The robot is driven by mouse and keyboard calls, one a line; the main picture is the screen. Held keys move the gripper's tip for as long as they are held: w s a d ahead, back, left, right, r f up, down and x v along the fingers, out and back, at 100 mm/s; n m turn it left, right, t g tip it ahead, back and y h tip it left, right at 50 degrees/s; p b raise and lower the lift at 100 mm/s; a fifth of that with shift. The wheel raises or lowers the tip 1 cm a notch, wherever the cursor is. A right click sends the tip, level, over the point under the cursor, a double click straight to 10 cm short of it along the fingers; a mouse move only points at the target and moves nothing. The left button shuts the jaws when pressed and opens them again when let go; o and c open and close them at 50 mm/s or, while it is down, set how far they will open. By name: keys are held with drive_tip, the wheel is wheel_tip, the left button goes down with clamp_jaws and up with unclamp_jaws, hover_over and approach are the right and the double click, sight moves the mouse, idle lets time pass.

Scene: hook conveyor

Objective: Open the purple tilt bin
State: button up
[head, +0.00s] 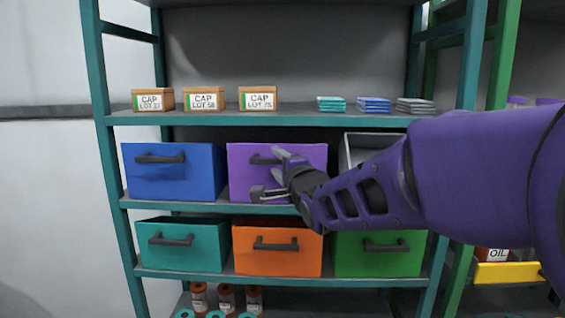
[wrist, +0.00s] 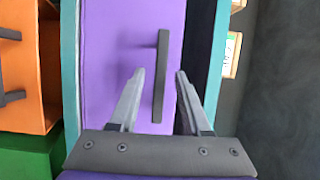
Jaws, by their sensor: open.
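The purple tilt bin (head: 243,165) stands in the middle of the upper bin row in the head view, its front upright and closed. Its dark bar handle (head: 262,159) is partly hidden behind my gripper (head: 268,172). In the wrist view the purple front (wrist: 110,60) fills the middle, and the handle (wrist: 161,75) runs lengthwise between my open fingers. My gripper (wrist: 160,75) has one finger on each side of the handle's near end. The fingers hold nothing, and I cannot tell whether they touch the bin.
A blue bin (head: 170,178) is left of the purple one. Teal (head: 180,255), orange (head: 275,258) and green (head: 380,262) bins fill the row below. A grey open bin (head: 360,145) is right, partly behind my arm. Small labelled boxes (head: 204,98) stand on the shelf above.

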clamp_jaws()
idle(1.4)
